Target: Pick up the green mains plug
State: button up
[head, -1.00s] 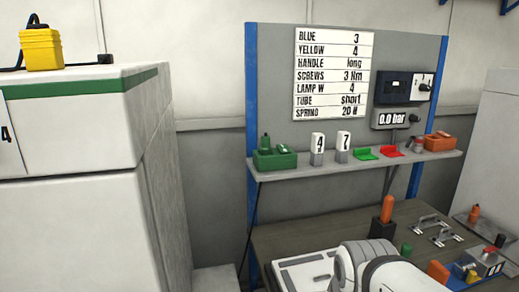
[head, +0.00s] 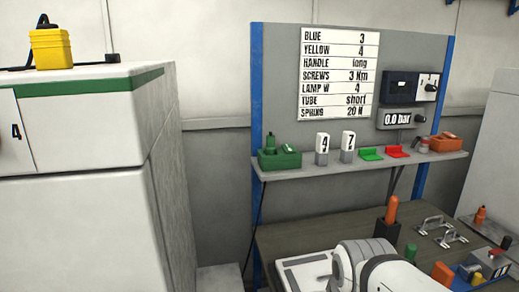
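I cannot pick out a green mains plug for sure. Green things in the head view are a green box (head: 281,161) at the left end of the wall shelf, with green pieces standing in it, a small flat green holder (head: 371,154) further right on that shelf, and a small green cylinder (head: 410,251) on the bench. White links of my arm show at the bottom centre. My gripper is out of view.
A tall white cabinet with a green stripe (head: 85,88) fills the left, with a yellow box (head: 50,49) and black cable on top. The shelf (head: 330,171) hangs above the bench (head: 300,239). The bench holds an orange-handled tool (head: 391,208) and metal handles (head: 449,237).

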aim_at(270, 148)
jog(key=u, duration=1.75)
jog(key=k, duration=1.8)
jog(key=z, duration=1)
jog(key=i, duration=1.65)
jog(key=z, duration=0.05)
